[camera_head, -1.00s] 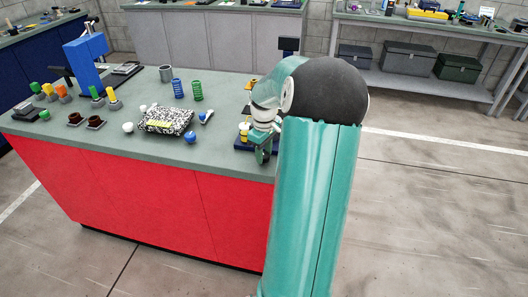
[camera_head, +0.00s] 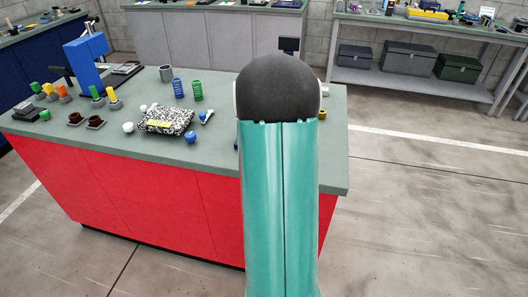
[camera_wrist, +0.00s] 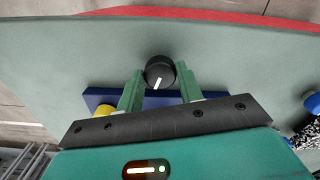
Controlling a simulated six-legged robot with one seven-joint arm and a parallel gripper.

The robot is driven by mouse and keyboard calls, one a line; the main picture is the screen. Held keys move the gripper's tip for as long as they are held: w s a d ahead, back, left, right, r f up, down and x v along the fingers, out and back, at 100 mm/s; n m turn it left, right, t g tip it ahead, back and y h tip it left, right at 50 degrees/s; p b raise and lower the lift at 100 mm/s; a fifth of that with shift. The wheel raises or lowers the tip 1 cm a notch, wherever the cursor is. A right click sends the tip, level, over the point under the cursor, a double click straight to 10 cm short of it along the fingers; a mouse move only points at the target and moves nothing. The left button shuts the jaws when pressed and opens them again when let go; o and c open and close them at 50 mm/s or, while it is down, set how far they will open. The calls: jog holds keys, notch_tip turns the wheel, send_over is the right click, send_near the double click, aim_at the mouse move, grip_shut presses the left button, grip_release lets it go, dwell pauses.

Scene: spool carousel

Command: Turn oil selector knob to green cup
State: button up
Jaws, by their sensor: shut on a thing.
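The selector knob (camera_wrist: 159,71) is black and round with a white pointer line, in the wrist view. The line points toward the bottom of the picture. My gripper (camera_wrist: 160,80) has its two green fingers on either side of the knob and is shut on it. The knob stands at a dark blue base (camera_wrist: 94,97), mostly covered by my gripper. A yellow round part (camera_wrist: 104,109) shows at the base's left, beside my left finger. I cannot make out a green cup. In the head view my arm hides the gripper and knob.
The grey-green worktop (camera_head: 331,150) has a red front. Left of my arm are a speckled block (camera_head: 166,121), a blue ball (camera_head: 190,137), blue and green springs (camera_head: 197,90) and a grey cup (camera_head: 166,73).

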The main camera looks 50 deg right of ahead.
jog(key=m, duration=0.5)
jog(key=shift+m, duration=0.3)
dwell(0.4)
jog(key=o, duration=1)
notch_tip(320, 180, up, 14)
jog(key=shift+f, duration=0.1)
